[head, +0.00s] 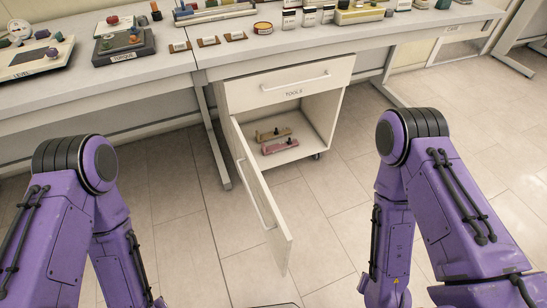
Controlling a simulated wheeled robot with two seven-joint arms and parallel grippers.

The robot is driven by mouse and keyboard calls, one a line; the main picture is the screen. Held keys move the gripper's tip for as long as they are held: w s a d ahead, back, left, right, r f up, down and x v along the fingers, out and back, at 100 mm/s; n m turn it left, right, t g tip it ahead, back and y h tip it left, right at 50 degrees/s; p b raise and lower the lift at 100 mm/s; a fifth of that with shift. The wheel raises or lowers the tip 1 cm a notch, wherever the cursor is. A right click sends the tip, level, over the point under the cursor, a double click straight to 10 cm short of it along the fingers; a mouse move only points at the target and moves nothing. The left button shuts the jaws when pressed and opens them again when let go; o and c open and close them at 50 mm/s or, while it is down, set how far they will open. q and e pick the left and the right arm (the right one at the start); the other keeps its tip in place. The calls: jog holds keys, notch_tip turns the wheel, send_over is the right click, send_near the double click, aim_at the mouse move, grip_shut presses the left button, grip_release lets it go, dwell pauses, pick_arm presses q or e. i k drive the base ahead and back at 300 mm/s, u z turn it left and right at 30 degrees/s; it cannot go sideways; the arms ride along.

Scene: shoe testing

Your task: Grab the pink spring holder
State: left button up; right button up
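The pink spring holder (280,147) lies inside the open lower compartment of the white cabinet (287,91), near its front. A similar tan holder (268,135) lies just behind it. Both have small dark posts on top. The cabinet's door (262,205) is swung open toward me. My two purple arms reach down at the left and right of the head view. Both grippers are out of the picture, so I cannot see what they hold.
The drawer labelled TOOLS (293,83) above the compartment is shut. The open door sticks out at the compartment's left. The long table (130,85) above holds several devices and jars. Tiled floor (330,220) is clear right of the door.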

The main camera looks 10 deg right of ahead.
aim_at(279, 146)
jog(key=k, duration=0.5)
jog(key=z, duration=1.85)
jog(key=i, duration=4)
jog(key=u, duration=3.45)
